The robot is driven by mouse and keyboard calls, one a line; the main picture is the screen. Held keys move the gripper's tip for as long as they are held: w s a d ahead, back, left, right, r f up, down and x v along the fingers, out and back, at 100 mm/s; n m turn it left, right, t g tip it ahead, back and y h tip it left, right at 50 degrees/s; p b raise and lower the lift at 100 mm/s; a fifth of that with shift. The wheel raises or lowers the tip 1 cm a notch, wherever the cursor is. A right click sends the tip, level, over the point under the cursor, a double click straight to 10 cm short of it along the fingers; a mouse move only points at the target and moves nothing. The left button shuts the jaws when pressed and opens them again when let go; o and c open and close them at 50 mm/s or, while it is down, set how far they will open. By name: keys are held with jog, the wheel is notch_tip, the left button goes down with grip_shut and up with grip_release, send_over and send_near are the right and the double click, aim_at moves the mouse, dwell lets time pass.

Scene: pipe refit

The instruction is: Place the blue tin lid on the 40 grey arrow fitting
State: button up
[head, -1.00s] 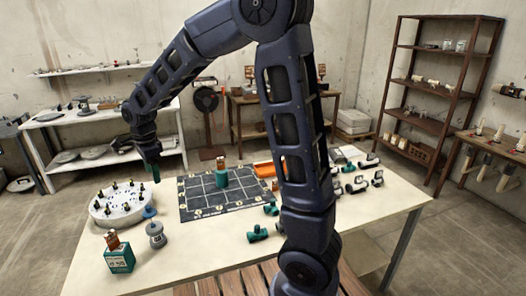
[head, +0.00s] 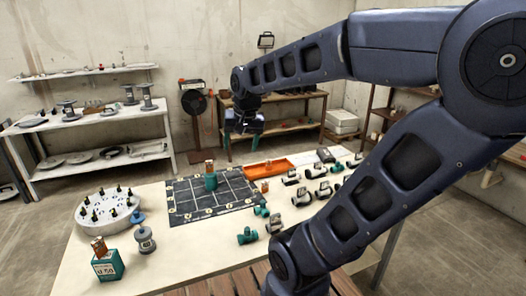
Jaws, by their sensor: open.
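My gripper (head: 244,124) is small in the head view, raised beyond the far side of the worktable (head: 160,268). It is open, with nothing visible in it. A small blue piece (head: 137,216), possibly the blue tin lid, is beside a grey spool-shaped tin (head: 145,240) at the front left. Several grey fittings with dark ends (head: 302,197) stand in a group on the table's right side. Their numbers and arrows are too small to read, so I cannot tell which is the 40. My arm hides part of that side.
A round white tray (head: 92,228) with several dark pegs stands at left. A dark grid mat (head: 182,210) bears a teal cylinder (head: 210,182). An orange tray (head: 262,169) lies at the back, teal fittings (head: 247,236) in front. A teal box (head: 108,268) stands front left.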

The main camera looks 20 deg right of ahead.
jog(key=s+d+n+t, duration=0.1)
jog(key=s+d+n, duration=0.2)
jog(key=s, duration=0.3)
jog(key=shift+d+f+h, duration=0.3)
jog(key=shift+d+f, duration=0.1)
jog(key=shift+d, duration=0.5)
dwell(0.4)
